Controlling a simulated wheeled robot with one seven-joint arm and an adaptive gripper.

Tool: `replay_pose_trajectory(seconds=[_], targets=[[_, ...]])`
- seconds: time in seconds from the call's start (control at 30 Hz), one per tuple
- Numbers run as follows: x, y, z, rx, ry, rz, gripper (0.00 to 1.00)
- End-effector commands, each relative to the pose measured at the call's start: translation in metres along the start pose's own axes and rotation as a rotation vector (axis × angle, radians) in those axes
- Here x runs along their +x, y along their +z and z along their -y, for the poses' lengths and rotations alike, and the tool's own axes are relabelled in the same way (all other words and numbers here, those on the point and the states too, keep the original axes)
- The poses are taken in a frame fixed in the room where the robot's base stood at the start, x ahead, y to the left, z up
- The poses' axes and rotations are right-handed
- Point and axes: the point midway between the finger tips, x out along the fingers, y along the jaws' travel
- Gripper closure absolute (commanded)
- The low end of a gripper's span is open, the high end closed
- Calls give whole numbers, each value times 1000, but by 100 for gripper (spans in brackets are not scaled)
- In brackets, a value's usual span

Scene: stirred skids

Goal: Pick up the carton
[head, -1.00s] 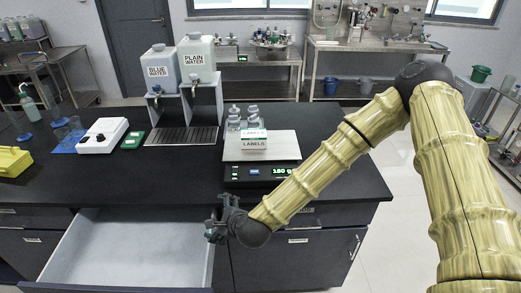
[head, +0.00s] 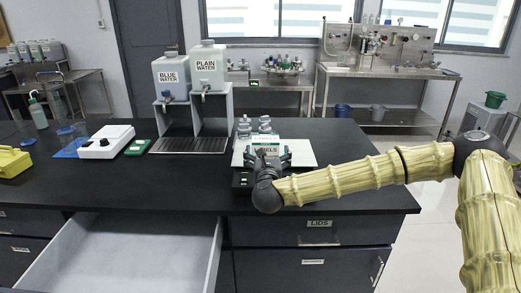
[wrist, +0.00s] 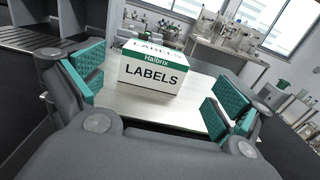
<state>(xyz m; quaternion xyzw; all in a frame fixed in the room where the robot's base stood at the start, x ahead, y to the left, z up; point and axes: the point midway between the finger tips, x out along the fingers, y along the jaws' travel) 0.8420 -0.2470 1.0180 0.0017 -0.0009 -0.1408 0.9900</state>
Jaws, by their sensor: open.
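The carton, a white box with a green band marked LABELS, sits on the scale's pale plate. In the wrist view the carton (wrist: 153,75) is upright, ahead of and between the open fingers of my gripper (wrist: 160,95), with clear space on both sides. In the head view my gripper (head: 268,160) is at the scale plate (head: 303,153), in front of the carton (head: 265,143), and hides much of it. The fingers have green pads and hold nothing.
Two water dispensers (head: 208,70) stand to the left over a drip tray (head: 188,146). An open, empty-looking drawer (head: 130,250) juts out at the front left. The counter right of the scale (head: 355,140) is clear.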

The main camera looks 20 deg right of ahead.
Motion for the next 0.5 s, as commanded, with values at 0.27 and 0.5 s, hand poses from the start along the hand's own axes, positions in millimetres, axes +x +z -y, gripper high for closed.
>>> replay_pose_trajectory(seconds=[0.27, 0.5], targets=[[38, 2, -1, -2, 1, 0, 0], [52, 1, -2, -2, 2, -1, 0]])
